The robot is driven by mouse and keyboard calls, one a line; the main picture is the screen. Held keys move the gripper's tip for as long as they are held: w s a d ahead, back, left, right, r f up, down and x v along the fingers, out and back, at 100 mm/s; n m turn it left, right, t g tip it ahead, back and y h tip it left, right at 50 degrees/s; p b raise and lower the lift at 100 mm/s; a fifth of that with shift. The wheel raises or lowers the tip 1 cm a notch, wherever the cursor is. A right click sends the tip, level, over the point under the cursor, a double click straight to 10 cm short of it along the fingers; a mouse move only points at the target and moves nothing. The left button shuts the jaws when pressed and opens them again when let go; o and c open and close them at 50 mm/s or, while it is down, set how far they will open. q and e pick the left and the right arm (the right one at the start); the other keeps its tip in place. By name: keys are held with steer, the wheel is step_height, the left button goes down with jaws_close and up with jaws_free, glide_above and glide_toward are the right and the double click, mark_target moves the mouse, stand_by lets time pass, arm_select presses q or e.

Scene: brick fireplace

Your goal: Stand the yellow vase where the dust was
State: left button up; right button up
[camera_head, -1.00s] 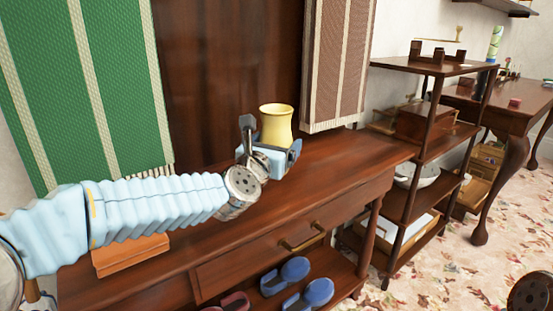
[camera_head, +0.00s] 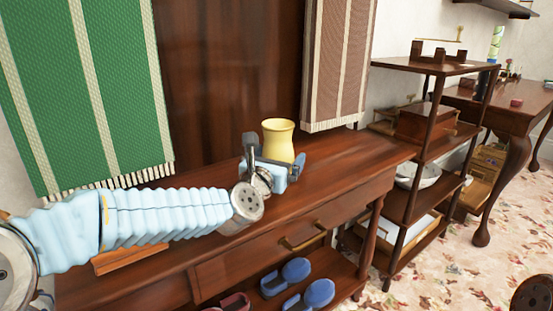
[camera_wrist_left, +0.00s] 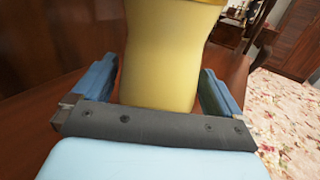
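The yellow vase (camera_head: 278,141) is upright over the right part of the dark wooden console table (camera_head: 345,165). My left gripper (camera_head: 279,169) reaches in from the left, with its fingers on either side of the vase's lower body. No dust shows on the visible wood. My right gripper is out of view.
A green striped cloth (camera_head: 100,80) and a brown striped cloth (camera_head: 340,60) hang behind the table. An orange-brown block (camera_head: 130,258) lies at its left, partly under my arm. A shelf rack (camera_head: 432,68) stands to the right. Blue shoes (camera_head: 318,293) sit on the table's lower shelf.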

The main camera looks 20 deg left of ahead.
arm_select(q)
steer(key=shift+r+p, duration=0.25)
steer(key=shift+p, duration=0.15)
steer(key=s+b, duration=0.1)
steer(key=s, duration=0.3)
steer(key=s+b, duration=0.1)
steer(key=s, duration=0.3)
steer(key=s+a+b, duration=0.1)
steer(key=s, duration=0.3)
steer(key=shift+f, duration=0.1)
